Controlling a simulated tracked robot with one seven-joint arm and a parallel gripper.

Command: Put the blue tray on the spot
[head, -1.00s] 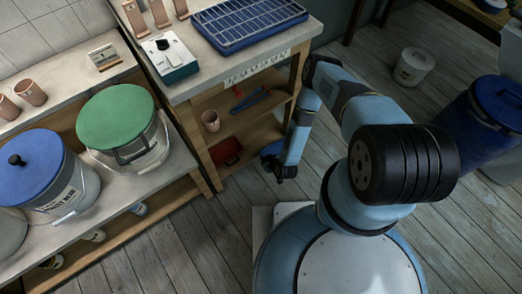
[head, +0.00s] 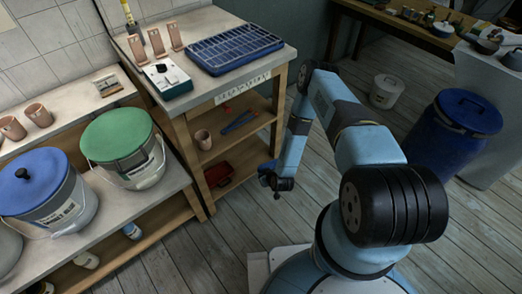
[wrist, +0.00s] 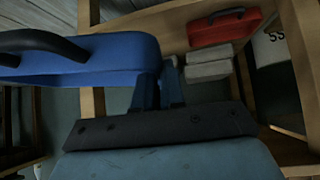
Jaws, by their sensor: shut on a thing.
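A blue tray with a dark handle (wrist: 125,50) fills the upper left of the wrist view. My gripper (wrist: 170,78) is shut on the tray's right end. In the head view my gripper (head: 277,183) hangs low at the front right of the wooden bench, with only a bit of the blue tray (head: 266,168) showing beside it; the rest is hidden. A red tray of similar make (head: 218,173) lies on the bench's lower shelf and also shows in the wrist view (wrist: 222,27). I cannot make out a marked spot.
A large blue gridded tray (head: 235,47) lies on the bench top. The middle shelf holds a terracotta cup (head: 203,139) and blue tongs (head: 239,121). Pale blocks (wrist: 209,68) sit below the red tray in the wrist view. A bench leg (head: 186,165) stands left; open floor lies right.

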